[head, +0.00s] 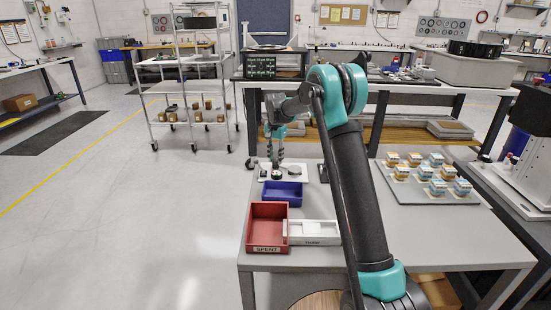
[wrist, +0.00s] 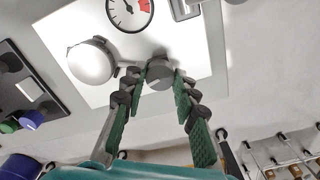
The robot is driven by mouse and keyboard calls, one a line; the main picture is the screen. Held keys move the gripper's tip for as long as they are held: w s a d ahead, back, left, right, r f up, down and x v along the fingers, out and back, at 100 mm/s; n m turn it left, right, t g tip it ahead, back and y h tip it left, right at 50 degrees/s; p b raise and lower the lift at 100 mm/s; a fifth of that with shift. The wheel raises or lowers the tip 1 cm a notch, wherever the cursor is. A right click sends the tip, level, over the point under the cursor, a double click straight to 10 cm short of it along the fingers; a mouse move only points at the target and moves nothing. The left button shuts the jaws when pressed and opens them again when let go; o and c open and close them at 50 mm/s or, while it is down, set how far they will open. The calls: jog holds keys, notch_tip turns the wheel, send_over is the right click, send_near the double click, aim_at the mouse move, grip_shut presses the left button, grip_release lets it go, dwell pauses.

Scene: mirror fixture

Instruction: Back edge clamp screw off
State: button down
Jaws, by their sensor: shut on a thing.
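The mirror fixture is a white plate (head: 312,172) at the far left of the grey table; it also shows in the wrist view (wrist: 205,45). On it the wrist view shows a round silver mirror (wrist: 90,62) and a dial gauge (wrist: 128,12) with a red sector. A dark grey round knob (wrist: 159,70), apparently the clamp screw, is at the plate's edge beside the mirror. My gripper (wrist: 160,82) has its green-padded fingers closed on this knob. In the head view my gripper (head: 275,160) points down at the fixture. The screw's thread is hidden.
A blue bin (head: 282,192), a red bin marked SPENT (head: 268,211) and a white tray (head: 313,240) stand in front of the fixture. A grey tray (head: 460,197) with several small boxes lies at the right. The table's middle lies behind my arm.

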jog(key=n, duration=0.3)
jog(key=shift+n, duration=0.4)
jog(key=n, duration=0.3)
jog(key=shift+n, duration=0.4)
jog(key=n, duration=2.1)
jog(key=shift+n, duration=0.4)
